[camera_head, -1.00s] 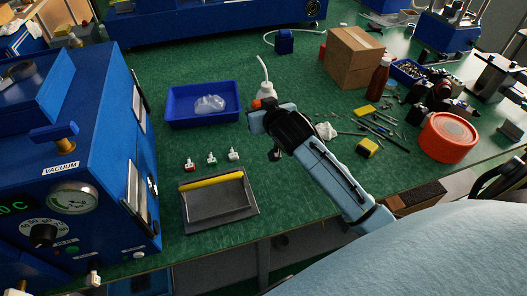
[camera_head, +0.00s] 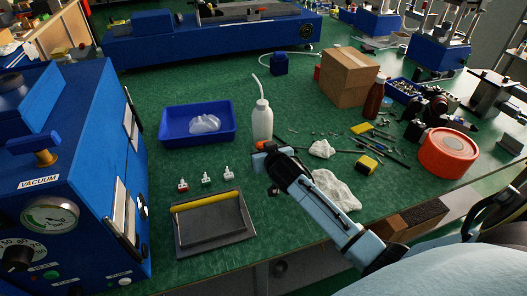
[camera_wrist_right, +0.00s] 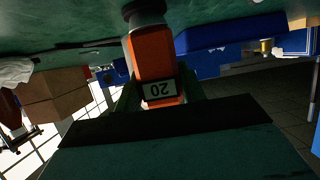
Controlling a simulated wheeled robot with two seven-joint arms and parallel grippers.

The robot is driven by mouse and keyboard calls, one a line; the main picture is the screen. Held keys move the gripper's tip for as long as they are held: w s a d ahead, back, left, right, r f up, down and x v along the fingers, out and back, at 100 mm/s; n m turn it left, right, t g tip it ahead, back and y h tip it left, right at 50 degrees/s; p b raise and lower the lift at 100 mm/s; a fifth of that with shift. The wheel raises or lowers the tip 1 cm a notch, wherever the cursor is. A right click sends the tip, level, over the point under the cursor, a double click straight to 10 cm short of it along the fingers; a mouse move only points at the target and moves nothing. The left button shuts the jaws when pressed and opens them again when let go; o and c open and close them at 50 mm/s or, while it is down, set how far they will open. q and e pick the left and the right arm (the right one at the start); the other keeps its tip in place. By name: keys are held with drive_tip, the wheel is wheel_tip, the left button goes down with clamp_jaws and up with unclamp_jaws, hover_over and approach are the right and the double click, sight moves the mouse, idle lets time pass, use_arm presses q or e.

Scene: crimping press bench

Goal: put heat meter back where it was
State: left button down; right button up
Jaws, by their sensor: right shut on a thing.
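The heat meter is an orange handheld device (camera_wrist_right: 153,55) with a small pale display and a dark end. In the right wrist view it sits between my right gripper's fingers (camera_wrist_right: 155,92), its dark end toward the green bench surface. In the head view, only a small orange part (camera_head: 266,146) shows at the tip of my right gripper (camera_head: 261,157), which is shut on it. The gripper is in front of the white squeeze bottle and right of the dustpan-like grey tray. Whether the meter touches the bench cannot be told. My left gripper is not in view.
The white bottle (camera_head: 262,122), blue tray (camera_head: 233,127), small connectors (camera_head: 206,178) and grey tray (camera_head: 212,240) are nearby. White rags (camera_head: 335,188), a yellow-black block (camera_head: 367,164) and an orange-red round container (camera_head: 447,153) lie right. The blue vacuum machine (camera_head: 75,150) stands left.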

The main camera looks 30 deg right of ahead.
drive_tip(key=shift+r, duration=0.15)
drive_tip(key=o, duration=0.6)
drive_tip(key=shift+f, duration=0.25)
drive_tip(key=o, duration=0.4)
